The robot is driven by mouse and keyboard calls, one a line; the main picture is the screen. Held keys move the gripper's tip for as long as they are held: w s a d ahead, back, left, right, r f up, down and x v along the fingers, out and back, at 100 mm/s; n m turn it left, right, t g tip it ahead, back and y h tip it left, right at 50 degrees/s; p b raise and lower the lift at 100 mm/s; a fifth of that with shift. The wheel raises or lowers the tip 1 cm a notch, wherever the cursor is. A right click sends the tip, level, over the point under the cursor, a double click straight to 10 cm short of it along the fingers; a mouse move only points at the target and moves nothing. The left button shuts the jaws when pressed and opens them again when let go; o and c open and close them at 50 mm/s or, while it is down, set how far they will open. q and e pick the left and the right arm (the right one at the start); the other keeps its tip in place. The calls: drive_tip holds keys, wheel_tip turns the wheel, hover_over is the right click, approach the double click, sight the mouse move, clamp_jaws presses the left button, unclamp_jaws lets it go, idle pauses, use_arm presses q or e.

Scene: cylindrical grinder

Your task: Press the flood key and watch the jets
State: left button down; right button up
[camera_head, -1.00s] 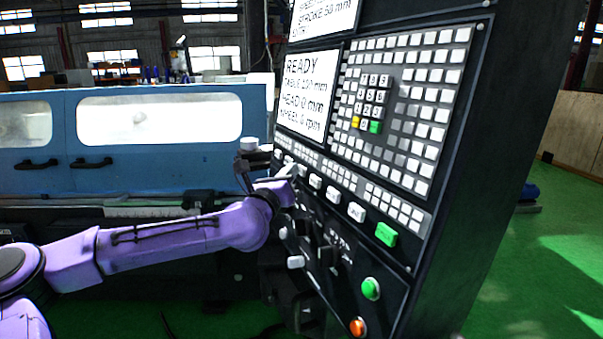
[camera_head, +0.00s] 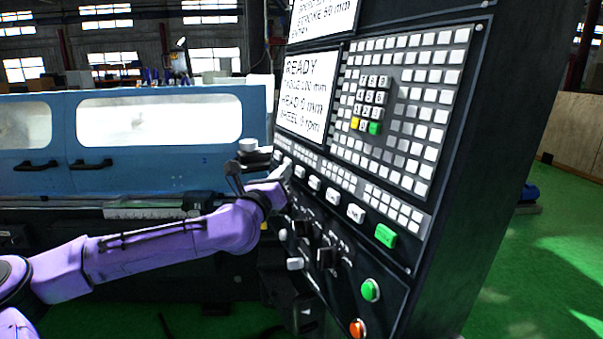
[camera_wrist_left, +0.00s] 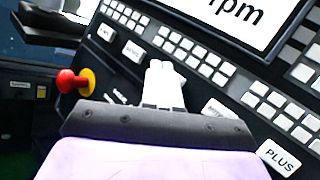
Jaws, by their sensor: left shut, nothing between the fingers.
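The control panel (camera_head: 400,185) carries a slanted row of white keys, including a white key (camera_head: 333,195) and a green key (camera_head: 385,235). Their small labels are mostly too blurred to read, so I cannot tell which is the flood key. My left gripper (camera_head: 285,168) is at the upper left end of this row. In the left wrist view its pale fingers (camera_wrist_left: 164,78) are together and empty, in front of the key row, covering part of it. Whether they touch a key is unclear. A white key (camera_wrist_left: 133,51) lies to their left. My right gripper is not in view.
The screen (camera_head: 305,92) reads READY. The blue grinder (camera_head: 170,160) with windows (camera_head: 160,118) stands behind my left arm. A red knob (camera_wrist_left: 72,81) on a yellow base lies left of the fingers. Green (camera_head: 370,290) and orange (camera_head: 357,328) buttons sit lower.

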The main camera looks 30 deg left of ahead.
use_arm(q)
drive_tip(key=s+a, duration=0.1)
drive_tip(key=s+a+p, duration=0.1)
drive_tip(key=s+r, duration=0.1)
drive_tip(key=s, duration=0.1)
drive_tip(key=shift+a, duration=0.4)
drive_tip(key=shift+w+f, duration=0.1)
idle(0.4)
